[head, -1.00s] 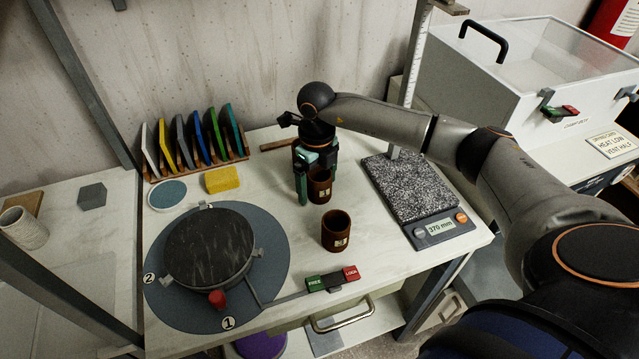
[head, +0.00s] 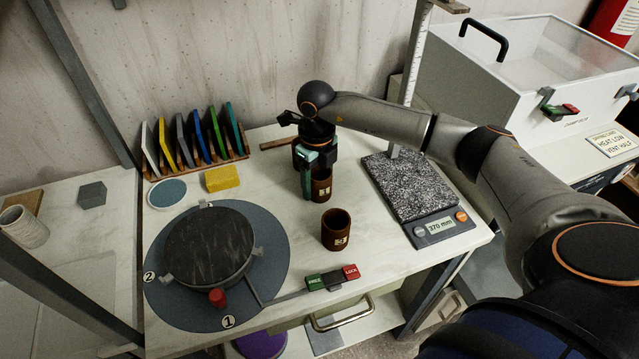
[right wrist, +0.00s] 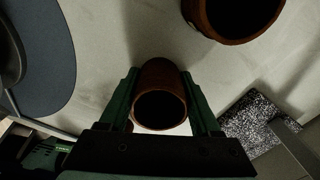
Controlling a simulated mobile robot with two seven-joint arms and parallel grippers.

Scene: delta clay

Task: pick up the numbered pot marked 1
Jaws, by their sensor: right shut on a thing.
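A dark brown pot (head: 321,187) with a small pale label stands on the pale table, between the fingers of my right gripper (head: 316,180). I cannot read its number for sure. My right gripper is shut on this pot, a green finger on either side. In the right wrist view the pot (right wrist: 160,94) sits between the two fingers with its dark opening showing. A second brown pot (head: 336,232) with a pale label stands apart, closer to the table's front; it also shows at the top of the right wrist view (right wrist: 238,31). My left gripper is not in view.
A round dark turntable (head: 208,245) on a blue-grey disc is at the left. A rack of coloured plates (head: 195,165) and a yellow block (head: 222,179) are at the back left.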

